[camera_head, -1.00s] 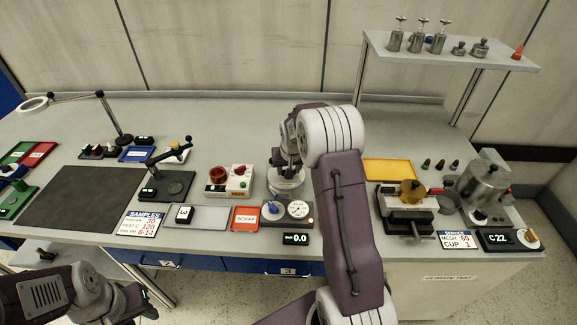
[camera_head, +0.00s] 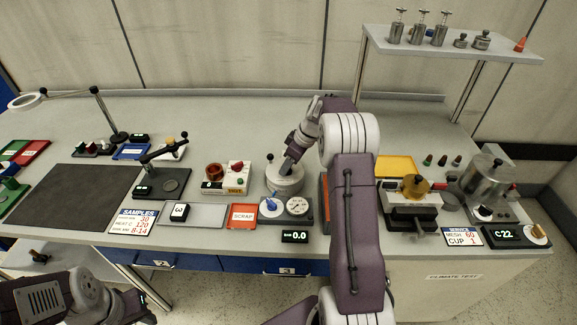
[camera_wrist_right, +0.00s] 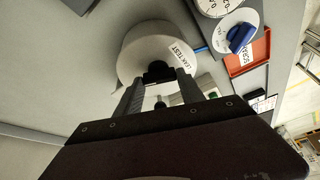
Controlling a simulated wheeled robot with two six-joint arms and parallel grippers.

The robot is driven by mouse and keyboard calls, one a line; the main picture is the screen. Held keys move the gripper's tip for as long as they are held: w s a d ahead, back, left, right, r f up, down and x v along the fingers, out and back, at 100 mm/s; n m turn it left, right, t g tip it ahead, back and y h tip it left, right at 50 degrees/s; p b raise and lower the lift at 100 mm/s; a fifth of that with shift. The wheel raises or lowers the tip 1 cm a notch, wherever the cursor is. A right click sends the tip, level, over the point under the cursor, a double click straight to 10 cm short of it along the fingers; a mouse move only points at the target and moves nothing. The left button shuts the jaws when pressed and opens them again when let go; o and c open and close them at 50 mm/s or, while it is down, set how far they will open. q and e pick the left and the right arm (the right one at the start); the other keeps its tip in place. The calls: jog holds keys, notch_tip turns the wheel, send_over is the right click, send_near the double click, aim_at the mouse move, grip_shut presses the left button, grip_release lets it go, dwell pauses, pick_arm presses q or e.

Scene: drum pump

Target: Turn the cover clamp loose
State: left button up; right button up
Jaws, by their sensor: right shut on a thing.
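A round pale leak-test pot (camera_head: 285,186) stands at the middle of the bench. It also shows in the right wrist view (camera_wrist_right: 133,52), with "LEAK TEST" lettering. My right gripper (camera_head: 288,168) reaches down onto the pot's top, its wrist tilted. In the right wrist view my right gripper (camera_wrist_right: 160,92) has its fingers on either side of a dark part, the cover clamp (camera_wrist_right: 158,72), and is shut on it. The fingers hide much of the clamp. My left gripper (camera_head: 145,304) hangs low at the left, before the bench, and its jaws are unclear.
A unit with a blue knob (camera_head: 271,207) and a dial gauge (camera_head: 297,206) sits just in front of the pot. A small post with a black ball (camera_head: 270,158) stands close at its left. A red scrap tray (camera_head: 242,216) lies front left. The bench behind is clear.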

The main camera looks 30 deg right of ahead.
jog(key=shift+r+n+g+y+p, duration=0.1)
jog(key=shift+n+g+y+p, duration=0.35)
jog(key=shift+n, duration=0.75)
jog(key=shift+w+d+n+p, duration=0.1)
jog(key=shift+n+p, duration=0.65)
jog(key=shift+n, duration=0.35)
jog(key=shift+g+y, duration=0.25)
jog(key=o, duration=1.4)
jog(key=shift+c, duration=0.2)
jog(key=v, duration=0.9)
